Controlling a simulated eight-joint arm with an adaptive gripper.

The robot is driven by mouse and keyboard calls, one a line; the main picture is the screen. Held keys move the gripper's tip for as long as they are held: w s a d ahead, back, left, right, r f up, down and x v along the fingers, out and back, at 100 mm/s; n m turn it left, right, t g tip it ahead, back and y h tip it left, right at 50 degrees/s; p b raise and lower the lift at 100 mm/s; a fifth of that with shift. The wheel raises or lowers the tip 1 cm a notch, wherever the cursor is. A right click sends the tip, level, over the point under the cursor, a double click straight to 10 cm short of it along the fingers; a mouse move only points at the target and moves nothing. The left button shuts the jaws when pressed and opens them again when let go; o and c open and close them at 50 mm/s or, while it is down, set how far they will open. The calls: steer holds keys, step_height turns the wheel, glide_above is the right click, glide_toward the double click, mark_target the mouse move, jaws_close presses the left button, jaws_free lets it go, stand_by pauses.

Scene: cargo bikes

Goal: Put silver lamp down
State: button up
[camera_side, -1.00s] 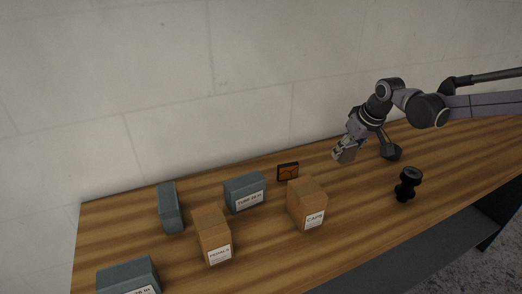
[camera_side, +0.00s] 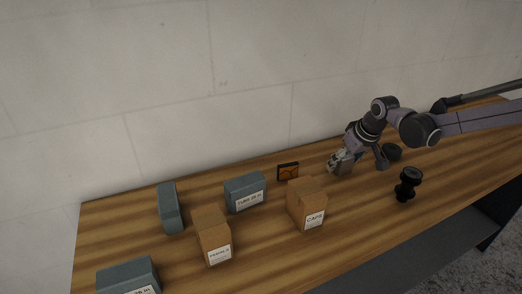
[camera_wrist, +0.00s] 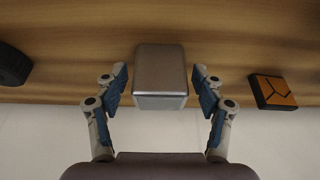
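The silver lamp (camera_side: 344,169) is a small grey box that stands on the wooden bench toward its back edge, seemingly resting on the top. In the wrist view the lamp (camera_wrist: 160,75) sits centred between my fingers. My gripper (camera_wrist: 161,92) is open around it, with a narrow gap between each blue pad and the lamp's sides. In the side view my gripper (camera_side: 340,158) reaches down at the lamp and hides part of its top and left side.
An orange-and-black reflector (camera_side: 288,171) lies left of the lamp. A black puck (camera_side: 392,152) and a black spool-like part (camera_side: 407,184) are on the right. A brown CAPS box (camera_side: 306,204), another brown box (camera_side: 213,237) and a blue-grey box (camera_side: 245,192) stand further left. Bare bench lies in front of the lamp.

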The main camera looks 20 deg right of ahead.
steer(key=shift+r, duration=0.1)
steer(key=v, duration=1.2)
steer(key=s+a+f+t, duration=0.1)
steer(key=s+f, duration=0.3)
steer(key=s, duration=1.4)
steer(key=shift+t, duration=0.8)
